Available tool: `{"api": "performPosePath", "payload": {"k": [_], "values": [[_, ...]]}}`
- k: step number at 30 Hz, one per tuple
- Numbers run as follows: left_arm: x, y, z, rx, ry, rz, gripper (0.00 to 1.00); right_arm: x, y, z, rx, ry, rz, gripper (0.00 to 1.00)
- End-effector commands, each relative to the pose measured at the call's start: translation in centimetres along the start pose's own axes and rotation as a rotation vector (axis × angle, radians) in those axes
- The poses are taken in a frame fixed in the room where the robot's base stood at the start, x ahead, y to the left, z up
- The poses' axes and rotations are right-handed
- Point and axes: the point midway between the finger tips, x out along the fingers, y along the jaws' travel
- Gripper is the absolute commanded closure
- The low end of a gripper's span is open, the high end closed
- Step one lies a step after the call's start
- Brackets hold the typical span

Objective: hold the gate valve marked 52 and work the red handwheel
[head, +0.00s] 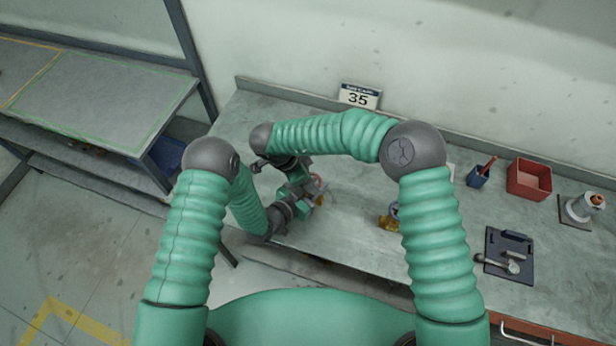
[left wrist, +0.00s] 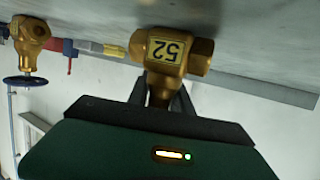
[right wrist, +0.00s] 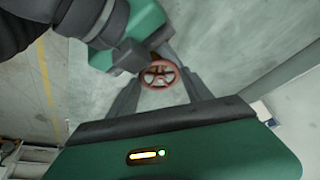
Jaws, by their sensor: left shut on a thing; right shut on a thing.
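The brass gate valve (left wrist: 172,62) with the yellow 52 label shows upside down in the left wrist view, just beyond my left gripper. My left gripper (left wrist: 160,94) is shut on its brass body, one finger on each side. The red handwheel (right wrist: 159,75) shows in the right wrist view between the fingers of my right gripper (right wrist: 160,82), which is shut on it. In the head view the red wheel (head: 317,182) and a bit of brass (head: 319,200) show beside my left gripper (head: 309,200); my arms and hands hide most of the valve.
A second brass valve (head: 388,223) with a blue handwheel (left wrist: 25,80) stands to the right on the grey bench (head: 350,245). A 35 sign (head: 359,97) stands behind.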

Motion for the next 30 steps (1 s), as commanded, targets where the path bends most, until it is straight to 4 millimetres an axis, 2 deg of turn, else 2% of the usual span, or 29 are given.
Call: {"api": "performPosePath", "payload": {"k": [7,8,12,23,26,30], "values": [[0.0,0.2,0.2,-0.002,-0.005,0.003,1.0,0.0,-0.1,0.2,-0.002,-0.004,-0.004,0.82],[0.0,0.2,0.2,-0.002,-0.005,0.003,1.0,0.0,-0.1,0.2,-0.002,-0.004,-0.004,0.38],[0.0,0.2,0.2,-0.002,-0.005,0.003,1.0,0.0,-0.1,0.1,-0.002,-0.003,-0.003,0.2],[-0.1,0.1,0.2,-0.002,-0.006,0.002,1.0,-0.6,-0.1,0.1,-0.001,-0.002,-0.003,0.2],[-0.1,0.1,0.2,-0.002,-0.006,0.001,1.0,-2.2,-0.1,0.0,-0.001,-0.001,-0.005,0.2],[-0.1,0.1,0.3,-0.002,-0.006,0.001,1.0,-5.8,-0.2,0.1,-0.001,-0.001,-0.006,0.2]]}}
